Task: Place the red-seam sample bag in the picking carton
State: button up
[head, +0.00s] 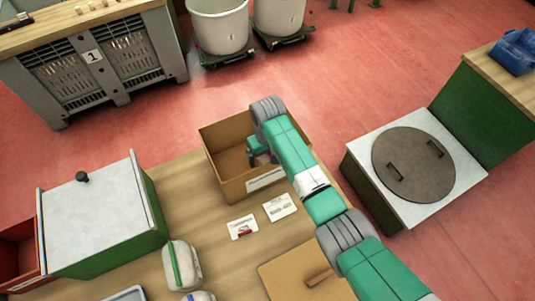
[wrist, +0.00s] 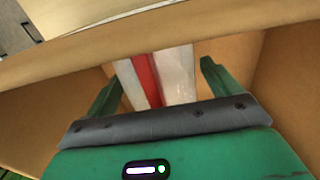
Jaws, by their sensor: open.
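The picking carton (head: 238,188) is an open brown cardboard box on the wooden table, with a white label on its front. My gripper (head: 262,158) reaches down inside it in the head view. In the wrist view my gripper (wrist: 160,74) is open, its two green fingers apart. The red-seam sample bag (wrist: 178,78), white with a red stripe, lies between and beyond the fingers, inside the carton's brown walls (wrist: 285,75). There are gaps on both sides of the bag. The head view does not clearly show the bag, as my arm and the carton hide it.
A green-seam bag (head: 182,268) and part of another bag (head: 198,296) stand at the front left. Two printed cards (head: 242,227) lie before the carton. A brown board with a handle (head: 285,275) lies near my arm. A white-topped green cabinet (head: 100,215) stands left.

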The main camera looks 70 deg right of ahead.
notch_tip(320, 180, up, 12)
jog(key=shift+f+p, duration=0.15)
jog(key=shift+p, duration=0.55)
jog(key=w+a+r+n+t+h, duration=0.1)
jog(key=w+a+r+t, duration=0.15)
jog(key=w, duration=0.35)
jog(key=w+a+r+n+t+h, duration=0.1)
jog(key=w+a+r, duration=0.1)
jog(key=w+r, duration=0.25)
jog(key=w+a+r+n+t+h, duration=0.1)
jog(key=w+a+r+n+t, duration=0.1)
jog(key=w+a+r+t, duration=0.5)
jog(key=w+a+r+n+t+h, duration=0.1)
jog(key=w+a+r+n+t, duration=0.1)
jog(key=w+a+r, duration=0.75)
jog(key=s+a+r+n+t+y, duration=0.1)
jog(key=s+a+r+t, duration=0.35)
jog(key=a+r, duration=0.65)
jog(key=s+a+r+n+t+y, duration=0.15)
jog(key=s+a+r+t, duration=0.25)
jog(key=s+a+r, duration=0.55)
jog(key=s+a+r+t, duration=0.2)
jog(key=r, duration=0.2)
jog(key=s+a+r+t+y, duration=0.1)
jog(key=s+r+t, duration=0.1)
jog(key=r, duration=0.3)
jog(key=shift+s+a+r, duration=0.15)
jog(key=shift+s+a, duration=0.1)
jog(key=shift+a, duration=0.15)
